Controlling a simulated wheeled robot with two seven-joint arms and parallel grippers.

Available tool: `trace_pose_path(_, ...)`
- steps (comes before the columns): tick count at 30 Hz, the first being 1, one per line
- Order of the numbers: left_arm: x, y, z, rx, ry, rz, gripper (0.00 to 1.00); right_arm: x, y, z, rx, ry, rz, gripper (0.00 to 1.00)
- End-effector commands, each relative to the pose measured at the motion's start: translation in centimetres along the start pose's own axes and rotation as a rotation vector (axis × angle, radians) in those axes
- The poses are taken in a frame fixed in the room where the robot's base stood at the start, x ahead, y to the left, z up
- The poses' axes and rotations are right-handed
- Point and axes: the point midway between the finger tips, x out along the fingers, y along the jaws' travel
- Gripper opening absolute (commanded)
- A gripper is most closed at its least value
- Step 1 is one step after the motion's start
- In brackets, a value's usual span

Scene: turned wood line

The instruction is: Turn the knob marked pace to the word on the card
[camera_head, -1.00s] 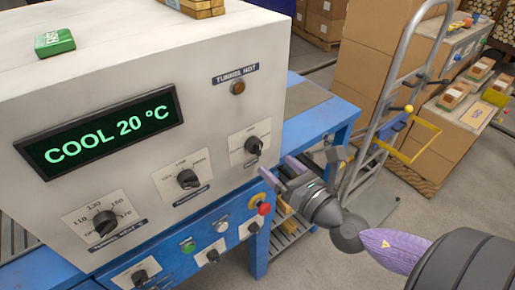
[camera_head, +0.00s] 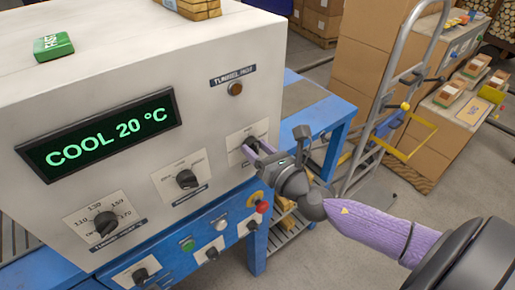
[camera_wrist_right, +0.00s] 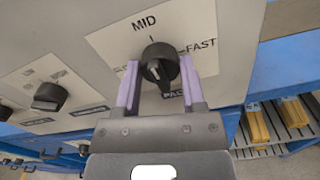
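The pace knob (camera_wrist_right: 158,62) is black on a pale plate, with MID above it, FAST to its right and a word at left mostly hidden. The label below reads "PA", partly covered. The knob's grip bar runs roughly up and down; I cannot tell which end points. My right gripper (camera_head: 252,145) is at this knob in the head view. In the right wrist view its purple fingers (camera_wrist_right: 160,88) stand apart on either side of the knob, with small gaps. A green card (camera_head: 53,46) on top of the machine appears to read FAST. My left gripper is not in view.
The white machine has two other dial knobs, the middle one (camera_head: 186,179) and the left one (camera_head: 105,223). A display (camera_head: 98,135) reads COOL 20 °C. A red button (camera_head: 262,207) sits below the pace plate. A hand truck (camera_head: 385,110) and cartons stand at right.

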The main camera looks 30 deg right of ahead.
Motion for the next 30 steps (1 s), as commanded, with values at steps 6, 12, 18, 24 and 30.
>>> trace_pose_path(6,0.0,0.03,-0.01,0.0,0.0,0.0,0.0,-0.01,-0.02,0.0,0.0,0.0,-0.001,0.0)
trace_pose_path(12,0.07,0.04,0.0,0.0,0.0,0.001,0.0,-0.01,-0.02,-0.05,0.029,0.0,-0.001,0.0)
trace_pose_path(18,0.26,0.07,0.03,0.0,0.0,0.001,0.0,0.02,-0.03,-0.09,0.133,0.0,-0.002,0.0)
trace_pose_path(24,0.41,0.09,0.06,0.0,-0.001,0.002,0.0,0.03,-0.07,-0.05,0.308,-0.001,-0.002,0.0)
trace_pose_path(30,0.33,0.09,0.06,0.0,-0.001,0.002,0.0,0.01,-0.07,-0.01,0.499,-0.001,-0.003,0.0)
